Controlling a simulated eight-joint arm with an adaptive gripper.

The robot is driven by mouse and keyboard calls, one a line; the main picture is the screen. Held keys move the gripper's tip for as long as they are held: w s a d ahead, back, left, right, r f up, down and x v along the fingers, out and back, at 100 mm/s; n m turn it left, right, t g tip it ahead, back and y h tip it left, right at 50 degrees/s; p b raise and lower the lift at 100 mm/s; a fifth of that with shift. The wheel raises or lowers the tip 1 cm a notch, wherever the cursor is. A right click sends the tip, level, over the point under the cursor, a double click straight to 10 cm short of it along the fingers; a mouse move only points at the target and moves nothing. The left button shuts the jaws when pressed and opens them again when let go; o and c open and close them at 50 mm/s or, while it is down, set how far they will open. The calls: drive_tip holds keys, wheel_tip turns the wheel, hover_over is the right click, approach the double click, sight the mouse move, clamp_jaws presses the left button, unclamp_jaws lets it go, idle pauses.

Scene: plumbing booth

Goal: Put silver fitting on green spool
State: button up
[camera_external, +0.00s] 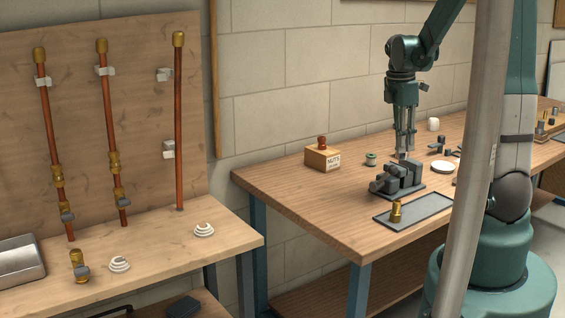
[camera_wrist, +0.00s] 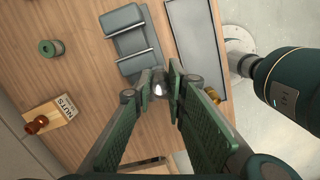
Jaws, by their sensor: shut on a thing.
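The green spool (camera_external: 371,159) stands upright on the right-hand wooden table, left of my gripper. In the wrist view the green spool (camera_wrist: 50,48) shows at the upper left, clear of the fingers. My gripper (camera_external: 403,152) points down, just above or beside the grey vise. In the wrist view my gripper (camera_wrist: 161,84) is shut on the small bright silver fitting (camera_wrist: 158,90), which is mostly hidden by the fingertips. My gripper and the silver fitting are apart from the spool.
A grey vise (camera_external: 397,182) is close to the gripper. A wooden NUTS box (camera_external: 322,157) with a knob stands behind and left of the spool. A grey tray (camera_external: 428,212) with a brass fitting (camera_external: 396,211) lies in front. A white dish (camera_external: 443,167) is at right.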

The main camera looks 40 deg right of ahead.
drive_tip(key=w+d+m+p, duration=0.2)
drive_tip(key=w+d, duration=0.4)
drive_tip(key=w, duration=0.6)
drive_tip(key=w+d+m+p, duration=0.2)
drive_tip(key=w+d+p, duration=0.2)
drive_tip(key=w, duration=0.9)
drive_tip(key=d, duration=0.2)
drive_tip(key=shift+d+r+g, duration=0.3)
drive_tip(key=shift+d+r, duration=0.05)
drive_tip(key=shift+w, duration=0.1)
approach(373, 155)
drive_tip(key=shift+d+p, duration=0.35)
drive_tip(key=shift+d, duration=0.05)
drive_tip(key=shift+f, duration=1.9)
drive_tip(key=shift+f, duration=0.15)
